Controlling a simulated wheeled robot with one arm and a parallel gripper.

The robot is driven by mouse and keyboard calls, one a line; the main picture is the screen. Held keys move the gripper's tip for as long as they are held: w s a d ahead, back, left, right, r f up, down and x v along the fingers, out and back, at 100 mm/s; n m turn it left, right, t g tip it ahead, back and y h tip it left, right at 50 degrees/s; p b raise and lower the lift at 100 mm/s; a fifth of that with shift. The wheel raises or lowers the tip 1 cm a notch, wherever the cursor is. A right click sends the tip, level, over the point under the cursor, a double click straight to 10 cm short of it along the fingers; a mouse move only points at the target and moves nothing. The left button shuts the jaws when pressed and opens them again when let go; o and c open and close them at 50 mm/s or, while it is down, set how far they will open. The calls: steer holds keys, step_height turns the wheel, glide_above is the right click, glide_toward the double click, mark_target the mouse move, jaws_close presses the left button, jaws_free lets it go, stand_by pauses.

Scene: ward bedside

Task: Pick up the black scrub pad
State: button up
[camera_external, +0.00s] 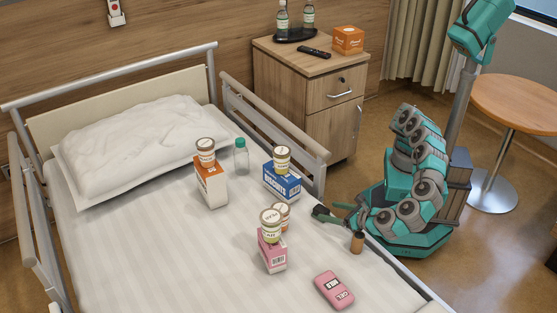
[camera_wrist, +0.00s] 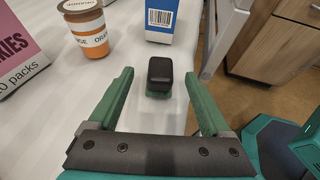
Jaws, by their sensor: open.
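The black scrub pad (camera_wrist: 160,72) lies on the bed in the wrist view, with a black upper part and a green part below it. It sits ahead of my gripper (camera_wrist: 159,85), about midway between the two green fingers. My gripper is open and empty, and I cannot tell whether the fingertips reach beside the pad. In the external view my gripper (camera_external: 341,214) is low over the bed's right side, with the small dark pad (camera_external: 321,212) just left of its fingertips.
A blue biscuits box (camera_external: 281,184) stands beyond the pad. An orange jar (camera_wrist: 90,30) and a pink box (camera_external: 271,254) stand to the left. A brown container (camera_external: 357,242) and pink gel pack (camera_external: 334,290) are nearer the front. The bed rail (camera_external: 275,130) lies behind.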

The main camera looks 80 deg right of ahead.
mark_target(322, 209)
steer(key=shift+x, duration=2.55)
steer(key=shift+r, duration=0.1)
jaws_close()
